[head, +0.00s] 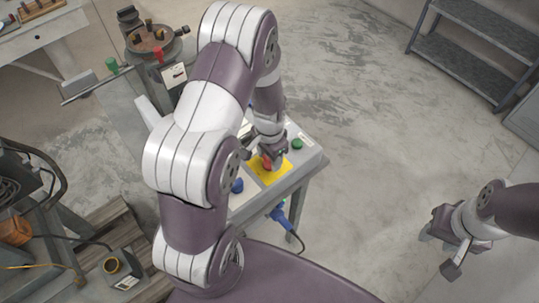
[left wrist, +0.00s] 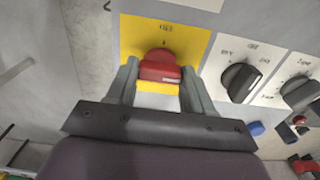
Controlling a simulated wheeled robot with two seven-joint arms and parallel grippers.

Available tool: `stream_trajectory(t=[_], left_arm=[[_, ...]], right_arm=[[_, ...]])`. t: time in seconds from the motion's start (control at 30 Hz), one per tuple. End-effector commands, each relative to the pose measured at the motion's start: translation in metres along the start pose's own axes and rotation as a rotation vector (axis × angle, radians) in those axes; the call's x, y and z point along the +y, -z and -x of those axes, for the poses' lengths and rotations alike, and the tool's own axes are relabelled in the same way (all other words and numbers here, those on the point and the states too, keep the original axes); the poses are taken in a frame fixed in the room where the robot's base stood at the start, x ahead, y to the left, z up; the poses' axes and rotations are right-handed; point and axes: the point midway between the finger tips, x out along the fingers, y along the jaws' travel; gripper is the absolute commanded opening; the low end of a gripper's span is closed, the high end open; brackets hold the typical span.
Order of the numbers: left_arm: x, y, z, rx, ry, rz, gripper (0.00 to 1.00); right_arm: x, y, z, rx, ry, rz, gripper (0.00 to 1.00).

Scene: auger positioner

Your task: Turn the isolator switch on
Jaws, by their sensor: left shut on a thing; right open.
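The isolator switch is a red knob (left wrist: 160,67) on a yellow plate (left wrist: 196,42) in the left wrist view. My left gripper (left wrist: 157,80) is shut on the red knob, with one finger on each side of it. In the head view the yellow plate (head: 281,173) lies on the control panel, and my left gripper (head: 268,158) is at its red knob, partly hiding it. The knob's exact marking is too small to read. My right gripper (head: 440,240) is open and empty at the lower right, over bare floor, away from the panel.
Black rotary knobs (left wrist: 240,80) on white plates sit beside the yellow plate. The panel also has a green button (head: 297,144) and a blue knob (head: 237,185). A blue plug (head: 279,213) hangs at its side. A shelf rack (head: 480,50) stands at the upper right; the floor between is clear.

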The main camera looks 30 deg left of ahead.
Motion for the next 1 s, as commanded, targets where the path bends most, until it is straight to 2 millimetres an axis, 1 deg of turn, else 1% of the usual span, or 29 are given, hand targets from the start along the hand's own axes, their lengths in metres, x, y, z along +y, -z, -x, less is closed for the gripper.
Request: stream_trajectory(t=[0.03, 0.17, 0.2, 0.23, 0.27, 0.53, 0.63, 0.73, 0.9, 1.0], left_arm=[[-0.002, 0.003, 0.002, 0.008, 0.005, -0.002, 0.21], [-0.002, 0.003, 0.003, 0.008, 0.005, -0.002, 0.21], [-0.002, 0.003, 0.002, 0.008, 0.005, -0.002, 0.64], [-0.002, 0.003, 0.002, 0.007, 0.005, -0.002, 0.74], [-0.002, 0.002, 0.002, 0.007, 0.004, -0.002, 0.77], [-0.001, 0.001, 0.002, 0.003, 0.002, -0.001, 0.77], [-0.001, 0.002, 0.012, 0.006, 0.004, -0.001, 0.77], [-0.001, 0.002, 0.035, 0.008, 0.005, -0.001, 0.77], [-0.001, 0.002, 0.082, 0.009, 0.006, -0.001, 0.77], [-0.001, 0.002, 0.105, 0.008, 0.005, -0.001, 0.77]], right_arm=[[0.000, 0.000, 0.001, 0.000, 0.000, 0.000, 0.43], [0.000, 0.000, 0.001, 0.000, 0.000, 0.000, 0.43], [0.000, 0.000, 0.001, 0.000, 0.000, 0.000, 0.43], [0.000, 0.000, 0.001, 0.000, 0.000, 0.000, 0.43], [0.000, 0.000, 0.001, 0.000, 0.000, 0.000, 0.43], [0.000, 0.000, 0.000, 0.000, 0.000, 0.000, 0.43], [0.000, 0.000, -0.002, 0.000, 0.000, 0.000, 0.43], [0.000, -0.001, -0.004, 0.000, 0.000, 0.000, 0.43], [0.000, -0.001, -0.008, 0.000, 0.000, 0.000, 0.43], [0.000, -0.001, -0.010, 0.000, 0.000, 0.000, 0.43]])
